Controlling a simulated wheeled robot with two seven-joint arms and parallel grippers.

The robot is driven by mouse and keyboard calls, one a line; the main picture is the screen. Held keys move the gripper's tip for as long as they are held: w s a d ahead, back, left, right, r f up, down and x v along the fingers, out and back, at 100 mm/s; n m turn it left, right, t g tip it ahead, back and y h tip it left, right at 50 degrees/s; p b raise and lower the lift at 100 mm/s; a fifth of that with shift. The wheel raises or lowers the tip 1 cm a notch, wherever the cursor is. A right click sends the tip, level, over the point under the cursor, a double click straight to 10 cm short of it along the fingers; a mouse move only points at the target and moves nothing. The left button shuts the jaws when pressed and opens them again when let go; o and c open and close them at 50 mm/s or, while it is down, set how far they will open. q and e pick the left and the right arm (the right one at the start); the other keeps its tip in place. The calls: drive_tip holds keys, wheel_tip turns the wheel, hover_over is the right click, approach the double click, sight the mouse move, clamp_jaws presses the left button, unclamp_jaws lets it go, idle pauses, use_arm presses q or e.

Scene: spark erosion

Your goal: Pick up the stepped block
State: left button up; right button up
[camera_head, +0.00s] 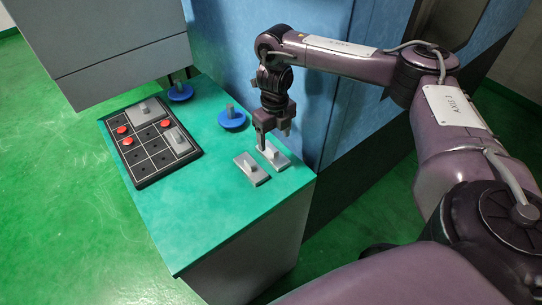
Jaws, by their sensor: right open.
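Two grey stepped blocks lie on the green top of the cabinet (215,200), near its right edge. The front block (252,170) is uncovered. The rear block (275,157) sits just behind and to the right of it, under my right gripper (265,143), which partly hides it. My right gripper points down with its fingers open, at or just above the raised part of the rear block. I cannot tell whether the fingers touch it. My left gripper is not in view.
A black board (150,180) with a grid, several red discs and grey blocks (176,139) lies at the left. Two blue round pieces with grey posts (231,119) (180,92) stand at the back. A blue wall rises behind. The front of the cabinet top is clear.

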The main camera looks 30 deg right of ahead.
sight(273, 148)
drive_tip(key=shift+s+f, duration=0.1)
drive_tip(key=shift+f, duration=0.45)
drive_tip(key=f, duration=0.1)
drive_tip(key=f+p, duration=0.1)
drive_tip(key=f, duration=0.3)
drive_tip(key=shift+w+a+p, duration=0.15)
drive_tip(key=shift+w+p, duration=0.1)
drive_tip(key=shift+p, duration=0.05)
drive_tip(key=shift+r, duration=0.1)
drive_tip(key=c, duration=1.3)
drive_tip(key=shift+o, duration=0.2)
